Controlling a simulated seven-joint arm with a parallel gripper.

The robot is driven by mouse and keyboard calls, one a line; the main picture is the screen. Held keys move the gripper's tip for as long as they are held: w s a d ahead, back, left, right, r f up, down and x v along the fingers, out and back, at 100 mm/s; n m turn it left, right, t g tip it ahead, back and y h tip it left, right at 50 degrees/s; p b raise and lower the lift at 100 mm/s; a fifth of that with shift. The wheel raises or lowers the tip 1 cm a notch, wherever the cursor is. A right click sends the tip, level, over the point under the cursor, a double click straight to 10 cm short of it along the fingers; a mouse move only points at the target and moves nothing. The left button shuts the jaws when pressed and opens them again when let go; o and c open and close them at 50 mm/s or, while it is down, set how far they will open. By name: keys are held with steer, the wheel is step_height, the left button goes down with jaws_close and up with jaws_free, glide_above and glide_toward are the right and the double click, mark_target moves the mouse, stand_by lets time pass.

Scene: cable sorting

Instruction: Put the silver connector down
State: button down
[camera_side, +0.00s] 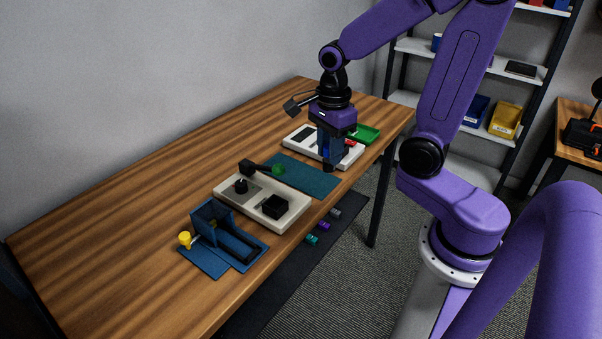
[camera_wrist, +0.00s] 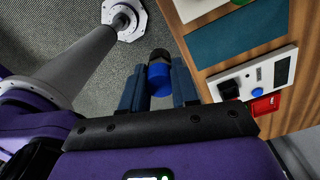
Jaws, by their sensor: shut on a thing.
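My gripper (camera_side: 329,163) hangs at the table's front edge, by the right end of the teal mat (camera_side: 304,176). In the wrist view, my gripper (camera_wrist: 157,70) is shut on a short blue cylinder with a dark end (camera_wrist: 159,77). The floor shows behind that held piece. I see no clearly silver part on it; much of it is hidden from the side view by the fingers. A small grey piece (camera_side: 335,213) lies on a dark strip below the table's front edge, too small to tell what it is.
A white device (camera_side: 295,137) is behind my gripper, with a green tray (camera_side: 366,134) beyond. A beige box (camera_side: 228,191) and a blue fixture (camera_side: 206,213) stand nearer. The wooden table (camera_side: 130,228) is clear at left. Purple (camera_side: 324,226) and teal (camera_side: 312,239) pieces lie below.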

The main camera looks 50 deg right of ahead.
steer(key=shift+n, duration=0.3)
steer(key=w+d+f, duration=0.3)
steer(key=w, duration=0.2)
steer(key=w+d+f, duration=0.3)
steer(key=w+f, duration=0.1)
steer(key=w, duration=0.1)
steer(key=w+d+f, duration=0.3)
steer(key=w+f, duration=0.1)
steer(key=w, duration=0.1)
steer(key=shift+d, duration=0.25)
steer(key=shift+w+f, duration=0.15)
steer(key=shift+f, duration=0.8)
steer(key=shift+w+f, duration=0.15)
steer(key=shift+f, duration=0.75)
steer(key=shift+f, duration=0.15)
steer(key=c, duration=0.8)
jaws_free()
steer(key=shift+c, duration=0.2)
